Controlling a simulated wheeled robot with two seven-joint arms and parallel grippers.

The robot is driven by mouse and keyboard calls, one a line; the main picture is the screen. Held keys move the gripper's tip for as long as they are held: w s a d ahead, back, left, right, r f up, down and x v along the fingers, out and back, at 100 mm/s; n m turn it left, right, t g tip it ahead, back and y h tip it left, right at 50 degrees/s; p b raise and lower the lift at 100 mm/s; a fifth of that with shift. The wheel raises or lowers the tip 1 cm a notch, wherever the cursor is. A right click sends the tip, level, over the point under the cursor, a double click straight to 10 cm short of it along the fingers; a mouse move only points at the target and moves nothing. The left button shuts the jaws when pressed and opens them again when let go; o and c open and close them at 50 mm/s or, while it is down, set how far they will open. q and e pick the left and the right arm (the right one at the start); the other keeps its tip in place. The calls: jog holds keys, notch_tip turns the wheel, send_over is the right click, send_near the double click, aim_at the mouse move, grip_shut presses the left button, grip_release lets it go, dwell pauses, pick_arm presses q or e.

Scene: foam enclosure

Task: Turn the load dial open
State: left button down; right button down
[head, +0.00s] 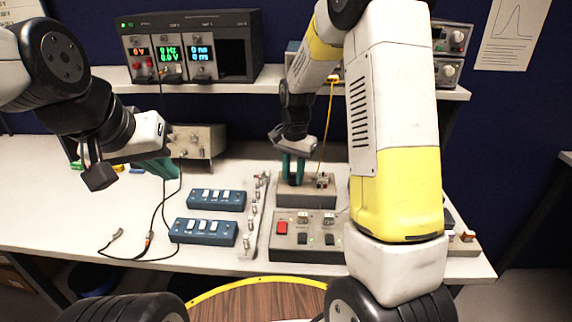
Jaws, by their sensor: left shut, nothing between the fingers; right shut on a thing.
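A grey box (290,199) stands on the bench behind the switch panel. My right gripper (293,180) points down onto the left part of its top, with its green fingers shut. The fingers are on what seems to be the load dial, which they hide, so I cannot tell its turn angle. A small metal fitting (322,181) with a yellow cable sits on the box just right of the fingers. My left gripper (160,172) is shut and empty above the left part of the bench, well away from the box.
A grey panel with a red switch (282,228) lies in front of the box. Two blue switch blocks (216,200) and a metal strip with clips (254,215) are to its left. Black leads (150,240) lie at front left. A power supply (188,45) stands on the shelf.

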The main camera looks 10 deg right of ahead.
jog(key=n, duration=0.6)
jog(key=shift+d+n, duration=0.1)
jog(key=shift+n, duration=0.2)
jog(key=n, duration=0.5)
jog(key=shift+w+n, duration=0.1)
jog(key=shift+n, duration=0.3)
jog(key=c, duration=1.1)
grip_release()
jog(key=shift+c, duration=0.2)
notch_tip(320, 180, up, 8)
jog(key=shift+d+f, duration=0.1)
jog(key=shift+d, duration=0.05)
